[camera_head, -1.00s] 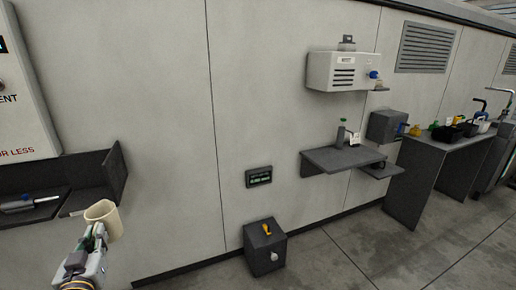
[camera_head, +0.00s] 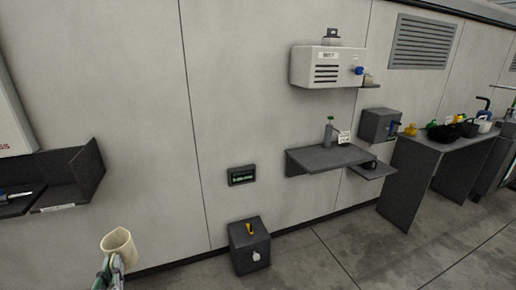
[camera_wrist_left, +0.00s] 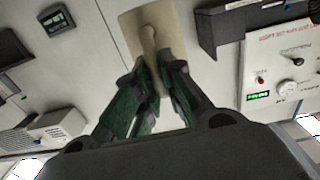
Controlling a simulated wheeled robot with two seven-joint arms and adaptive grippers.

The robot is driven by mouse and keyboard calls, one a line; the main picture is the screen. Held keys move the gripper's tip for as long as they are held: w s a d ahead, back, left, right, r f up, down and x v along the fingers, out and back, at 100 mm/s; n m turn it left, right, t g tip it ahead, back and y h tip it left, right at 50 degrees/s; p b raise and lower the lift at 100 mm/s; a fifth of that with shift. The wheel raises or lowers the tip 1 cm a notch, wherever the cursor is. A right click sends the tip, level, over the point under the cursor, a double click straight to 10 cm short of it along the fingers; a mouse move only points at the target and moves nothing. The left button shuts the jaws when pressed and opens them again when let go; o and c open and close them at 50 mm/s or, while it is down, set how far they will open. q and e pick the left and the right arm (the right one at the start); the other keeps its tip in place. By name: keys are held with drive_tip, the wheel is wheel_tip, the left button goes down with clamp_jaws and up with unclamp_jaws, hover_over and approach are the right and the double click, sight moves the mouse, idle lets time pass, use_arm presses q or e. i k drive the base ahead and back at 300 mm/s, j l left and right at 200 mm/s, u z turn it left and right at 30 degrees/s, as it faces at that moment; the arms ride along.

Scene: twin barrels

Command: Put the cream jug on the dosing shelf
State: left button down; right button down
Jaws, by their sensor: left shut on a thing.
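The cream jug (camera_head: 118,247) is at the lower left of the head view, its open mouth tilted toward the camera. My left gripper (camera_head: 112,274) is just below it, shut on it. In the left wrist view the green-padded fingers (camera_wrist_left: 150,80) close on the handle of the jug (camera_wrist_left: 135,22). A grey wall shelf (camera_head: 318,160) at centre right holds a grey bottle with a green top and a small white card. Which shelf is the dosing shelf cannot be read. The jug is in the air, well left of this shelf. My right gripper is not in view.
A white vented box (camera_head: 327,68) hangs above the shelf. A dark floor box (camera_head: 249,246) stands below. A tray-like shelf (camera_head: 78,190) is at left. A table (camera_head: 412,180) with several vessels stands at right.

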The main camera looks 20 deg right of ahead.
sight(338, 156)
drive_tip(key=l+z, duration=0.2)
drive_tip(key=l, duration=1.95)
drive_tip(key=l+z, duration=0.2)
drive_tip(key=l, duration=2)
drive_tip(key=i, duration=0.55)
drive_tip(key=z, duration=0.05)
